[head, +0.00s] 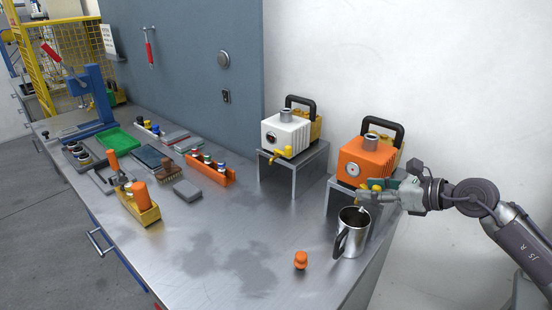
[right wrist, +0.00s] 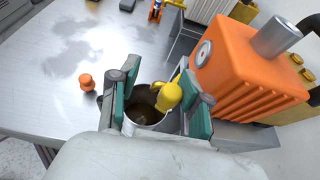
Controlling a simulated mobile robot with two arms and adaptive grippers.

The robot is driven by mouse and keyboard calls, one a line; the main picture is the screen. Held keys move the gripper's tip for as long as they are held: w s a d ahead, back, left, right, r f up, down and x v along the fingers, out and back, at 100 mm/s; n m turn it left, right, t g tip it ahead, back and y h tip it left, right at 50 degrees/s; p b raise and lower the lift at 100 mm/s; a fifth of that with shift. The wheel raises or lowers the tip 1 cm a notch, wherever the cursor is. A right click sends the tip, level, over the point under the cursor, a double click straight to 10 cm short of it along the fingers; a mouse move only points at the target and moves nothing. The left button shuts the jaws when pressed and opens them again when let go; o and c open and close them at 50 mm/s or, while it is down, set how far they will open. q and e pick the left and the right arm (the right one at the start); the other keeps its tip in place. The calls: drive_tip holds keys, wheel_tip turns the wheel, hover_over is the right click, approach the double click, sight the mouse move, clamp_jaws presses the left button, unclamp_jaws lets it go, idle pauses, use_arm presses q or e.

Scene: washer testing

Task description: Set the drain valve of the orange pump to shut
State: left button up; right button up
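The orange pump (head: 366,158) stands on a small metal stand at the right of the bench. In the right wrist view the pump body (right wrist: 245,70) fills the upper right. Its yellow drain valve (right wrist: 168,97) is on the low front and points down over a steel mug (head: 352,232). My right gripper (head: 372,191) is at the valve. In the right wrist view its fingers (right wrist: 160,100) are wide apart, with the yellow valve handle between them, nearer the right finger. Contact is not clear. The mug's opening (right wrist: 146,112) shows below, with dark contents. My left gripper is not in view.
An orange cap (head: 301,261) stands on the bench left of the mug. A white pump (head: 287,134) sits on its own stand (head: 305,165) to the left. Trays and tools crowd the far left. The front middle of the bench is clear apart from dark wet-looking patches.

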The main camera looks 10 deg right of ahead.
drive_tip(key=m+t+h+p, duration=0.1)
drive_tip(key=p, duration=0.2)
drive_tip(key=a+m+t+h+p, duration=0.1)
drive_tip(key=m+p, duration=0.1)
drive_tip(key=p, duration=0.1)
drive_tip(key=shift+w+a+r+h, duration=0.1)
drive_tip(key=shift+a+r+h, duration=0.1)
drive_tip(key=shift+r+h, duration=0.15)
drive_tip(key=b+v, duration=0.5)
drive_tip(key=v, duration=0.8)
use_arm(q)
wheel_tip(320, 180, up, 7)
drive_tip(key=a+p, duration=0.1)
drive_tip(key=p, duration=0.4)
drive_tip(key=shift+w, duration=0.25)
use_arm(e)
drive_tip(key=a+r+g+y, duration=0.2)
drive_tip(key=a+g, duration=0.1)
drive_tip(key=a, duration=0.6)
drive_tip(key=w+a+r+g+y, duration=0.1)
drive_tip(key=a+r+g+y, duration=0.1)
drive_tip(key=a, duration=0.7)
drive_tip(key=a+r+g+y, duration=0.2)
drive_tip(key=a+g+y, duration=0.1)
drive_tip(key=a, duration=0.6)
drive_tip(key=shift+w+g, duration=0.35)
drive_tip(key=shift+g, duration=0.35)
drive_tip(key=shift+r+y, duration=0.1)
drive_tip(key=shift+y, duration=0.15)
